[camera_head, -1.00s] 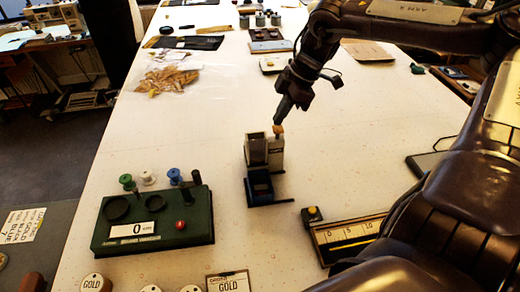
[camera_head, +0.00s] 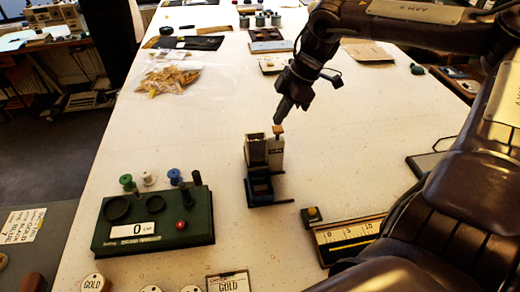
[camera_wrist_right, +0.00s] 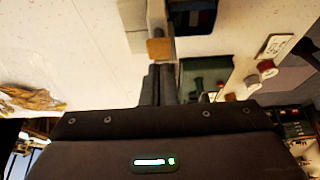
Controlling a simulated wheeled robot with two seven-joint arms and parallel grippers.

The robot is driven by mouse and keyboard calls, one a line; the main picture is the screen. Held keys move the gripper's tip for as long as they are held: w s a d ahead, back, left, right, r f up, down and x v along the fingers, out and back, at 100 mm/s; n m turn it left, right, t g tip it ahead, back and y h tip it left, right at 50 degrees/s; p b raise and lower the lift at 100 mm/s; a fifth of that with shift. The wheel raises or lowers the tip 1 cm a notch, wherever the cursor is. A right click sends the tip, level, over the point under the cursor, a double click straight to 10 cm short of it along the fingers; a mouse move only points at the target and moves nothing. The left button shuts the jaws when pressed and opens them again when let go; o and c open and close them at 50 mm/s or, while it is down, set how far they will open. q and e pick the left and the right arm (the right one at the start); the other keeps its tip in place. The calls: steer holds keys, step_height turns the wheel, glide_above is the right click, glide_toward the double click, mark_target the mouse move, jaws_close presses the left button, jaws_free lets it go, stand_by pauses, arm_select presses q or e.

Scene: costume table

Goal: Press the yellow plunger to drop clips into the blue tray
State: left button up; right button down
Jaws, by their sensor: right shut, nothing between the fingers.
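The clip dispenser (camera_head: 276,158) is a small pale grey box standing upright on the table. Its yellow-orange plunger (camera_head: 278,129) tops the right side and also shows in the right wrist view (camera_wrist_right: 159,48). The blue tray (camera_head: 264,200) sits at the dispenser's front foot. It also shows at the top of the right wrist view (camera_wrist_right: 192,20). I cannot make out clips in it. My right gripper (camera_head: 280,119) points down just above the plunger, shut and empty. Whether the fingertips touch the cap is hard to tell. My left gripper is not in view.
A green spool board (camera_head: 200,232) with a counter reading 0 stands front left. A ruler box (camera_head: 345,238) and a small dark block with a yellow top (camera_head: 311,215) lie front right. A bag of tan pieces (camera_head: 167,80) lies further back. The table left of the dispenser is clear.

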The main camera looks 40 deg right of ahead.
step_height(320, 180, up, 6)
steer(key=p, duration=0.4)
steer(key=shift+f, duration=0.1)
stand_by(0.5)
